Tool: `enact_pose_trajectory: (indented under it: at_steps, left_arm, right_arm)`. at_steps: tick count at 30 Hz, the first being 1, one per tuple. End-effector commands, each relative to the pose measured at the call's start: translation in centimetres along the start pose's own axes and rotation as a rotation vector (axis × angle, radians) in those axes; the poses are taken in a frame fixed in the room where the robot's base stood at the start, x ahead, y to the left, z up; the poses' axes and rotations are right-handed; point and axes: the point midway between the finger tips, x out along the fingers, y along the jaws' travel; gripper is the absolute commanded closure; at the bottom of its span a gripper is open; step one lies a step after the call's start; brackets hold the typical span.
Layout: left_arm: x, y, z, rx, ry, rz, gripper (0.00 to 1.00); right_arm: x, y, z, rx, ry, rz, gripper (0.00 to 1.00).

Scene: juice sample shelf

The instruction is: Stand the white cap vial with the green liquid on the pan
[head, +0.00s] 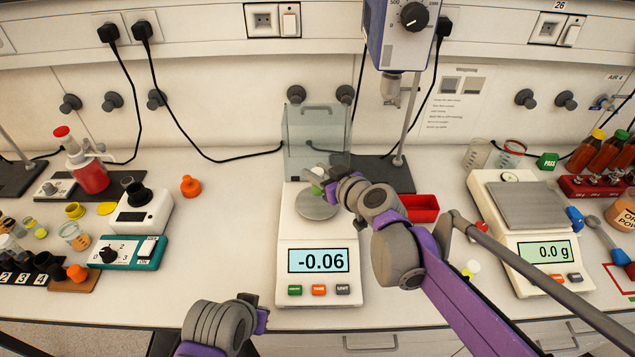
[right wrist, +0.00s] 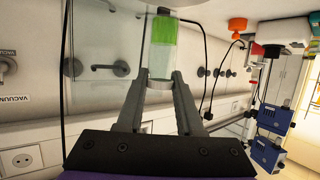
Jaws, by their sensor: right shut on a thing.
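The white cap vial with green liquid (head: 316,190) is over the round pan (head: 318,209) of the middle balance in the head view. My right gripper (head: 318,176) is shut on its upper end. In the right wrist view, whose picture is upside down, the vial (right wrist: 163,45) sits between the fingertips (right wrist: 160,84). The fingers hide most of the cap. My left arm shows at the bottom of the head view, but its fingertips cannot be made out.
The balance display (head: 318,261) reads -0.06. A clear shield (head: 318,135) stands behind the pan. A stirrer stand with a blue head (head: 400,35) and a red tray (head: 420,208) are behind and right. A second balance (head: 545,250) stands farther right.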

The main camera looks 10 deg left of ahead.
Motion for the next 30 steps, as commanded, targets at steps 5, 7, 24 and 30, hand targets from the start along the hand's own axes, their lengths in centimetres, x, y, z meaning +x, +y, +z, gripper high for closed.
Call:
enact_pose_trajectory:
  at_steps: [5,7,24,30]
  left_arm:
    - [0.4,0.0,0.4,0.0,-0.003,0.0,1.0]
    - [0.4,0.0,0.4,0.0,-0.004,0.0,1.0]
    - [0.4,0.0,0.5,0.0,-0.004,0.0,1.0]
    - [0.4,0.0,0.5,0.0,-0.004,0.0,1.0]
  right_arm:
    - [0.9,0.0,2.5,0.0,-0.001,0.0,1.0]
    - [1.0,0.0,2.9,0.0,0.0,0.0,1.0]
    - [1.1,0.0,3.1,0.0,0.0,0.0,0.34]
    - [1.1,0.0,3.1,0.0,0.0,0.0,0.34]
